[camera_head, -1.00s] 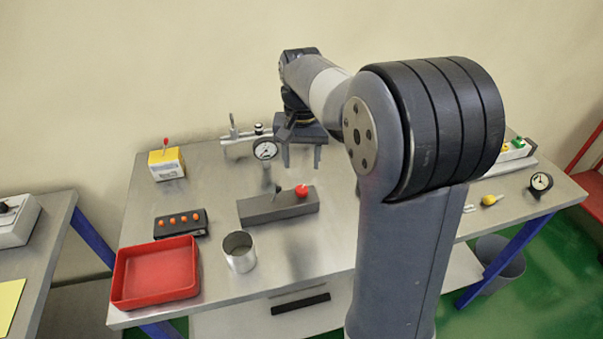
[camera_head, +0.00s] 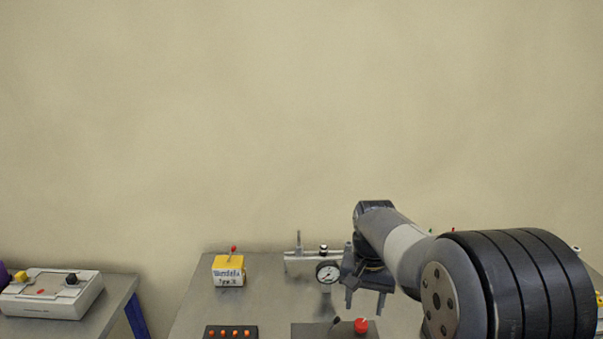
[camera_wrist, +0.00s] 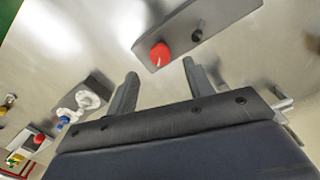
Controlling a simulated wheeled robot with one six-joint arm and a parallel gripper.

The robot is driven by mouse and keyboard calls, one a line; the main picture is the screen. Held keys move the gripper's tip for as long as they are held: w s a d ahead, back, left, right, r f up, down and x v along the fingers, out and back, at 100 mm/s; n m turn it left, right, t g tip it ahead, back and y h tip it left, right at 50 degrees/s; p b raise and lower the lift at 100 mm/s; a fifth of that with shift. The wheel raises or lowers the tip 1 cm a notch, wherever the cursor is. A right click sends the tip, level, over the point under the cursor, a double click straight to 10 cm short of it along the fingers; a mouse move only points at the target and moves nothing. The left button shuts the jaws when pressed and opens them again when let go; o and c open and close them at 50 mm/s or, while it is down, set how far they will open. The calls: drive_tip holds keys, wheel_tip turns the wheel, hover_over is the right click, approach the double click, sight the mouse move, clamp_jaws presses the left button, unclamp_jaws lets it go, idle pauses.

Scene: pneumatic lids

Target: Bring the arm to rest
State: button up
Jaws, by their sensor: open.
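My gripper (camera_head: 365,302) is open and empty above the bench, fingers pointing down. In the wrist view my gripper (camera_wrist: 160,85) shows its two fingers apart with nothing between them. A dark grey block with a red knob (camera_head: 361,325) lies below and in front of it; the red knob (camera_wrist: 160,55) also shows ahead of the fingertips in the wrist view. My arm reaches in from the right of the head view.
A pressure gauge (camera_head: 328,272) on a pipe stands just left of my gripper. A yellow box (camera_head: 229,271) with a red lever and a strip of orange buttons (camera_head: 230,333) are further left. A grey-white device (camera_head: 50,295) sits on a separate left table. The wall behind is bare.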

sight(361, 323)
wheel_tip(361, 323, down, 6)
drive_tip(key=shift+r, duration=0.25)
drive_tip(key=shift+r, duration=0.1)
